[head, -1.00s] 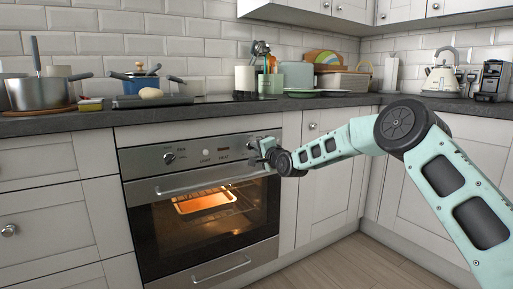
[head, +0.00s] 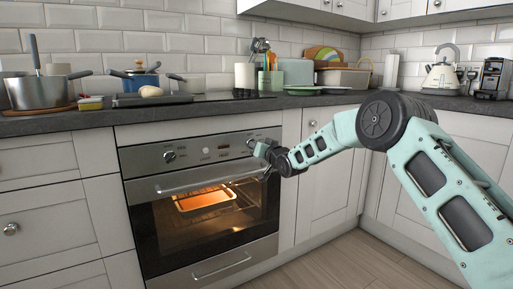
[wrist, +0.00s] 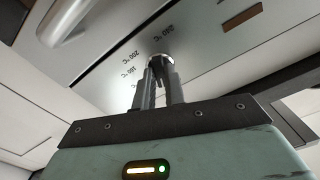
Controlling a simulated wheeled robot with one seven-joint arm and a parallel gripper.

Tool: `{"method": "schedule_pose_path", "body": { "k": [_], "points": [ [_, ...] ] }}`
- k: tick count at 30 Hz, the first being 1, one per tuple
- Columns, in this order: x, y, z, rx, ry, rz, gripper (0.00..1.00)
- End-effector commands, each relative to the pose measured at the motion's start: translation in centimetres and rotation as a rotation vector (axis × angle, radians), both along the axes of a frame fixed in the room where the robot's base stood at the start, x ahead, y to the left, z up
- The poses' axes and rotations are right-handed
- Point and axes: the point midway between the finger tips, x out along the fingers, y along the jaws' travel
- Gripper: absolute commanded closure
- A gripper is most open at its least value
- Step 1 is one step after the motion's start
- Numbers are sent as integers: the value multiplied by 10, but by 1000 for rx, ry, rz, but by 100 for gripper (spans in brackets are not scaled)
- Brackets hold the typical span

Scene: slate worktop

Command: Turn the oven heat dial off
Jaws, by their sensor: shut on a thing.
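The oven (head: 205,205) is built in under the worktop. Its steel control panel (head: 190,150) has a dial (head: 169,157) at the left, and the heat dial sits at the right end, mostly behind my gripper (head: 258,146) in the head view. In the wrist view the heat dial (wrist: 160,59) shows between my two fingertips (wrist: 160,72), with temperature marks printed around it. My gripper is shut on this dial from the front. The dial's pointer is hidden, so its exact setting cannot be read.
The oven is lit inside, over an orange-lit tray (head: 204,199). The oven door handle (head: 205,183) runs just below the panel. A pot (head: 40,93) and a blue pan (head: 142,83) stand on the worktop above. The floor at front right is clear.

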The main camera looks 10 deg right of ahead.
Motion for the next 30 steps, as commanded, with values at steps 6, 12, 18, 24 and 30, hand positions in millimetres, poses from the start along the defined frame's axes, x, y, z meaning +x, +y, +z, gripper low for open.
{"method": "schedule_pose_path", "body": {
  "k": [6,12,18,24,30],
  "points": [
    [0,0,-2,-166,-50,0,100],
    [0,0,-2,-276,-85,0,100],
    [0,-1,-2,-341,-107,0,100],
    [0,-1,-2,-366,-114,0,100],
    [0,-1,-2,-369,-116,0,100]
  ]
}}
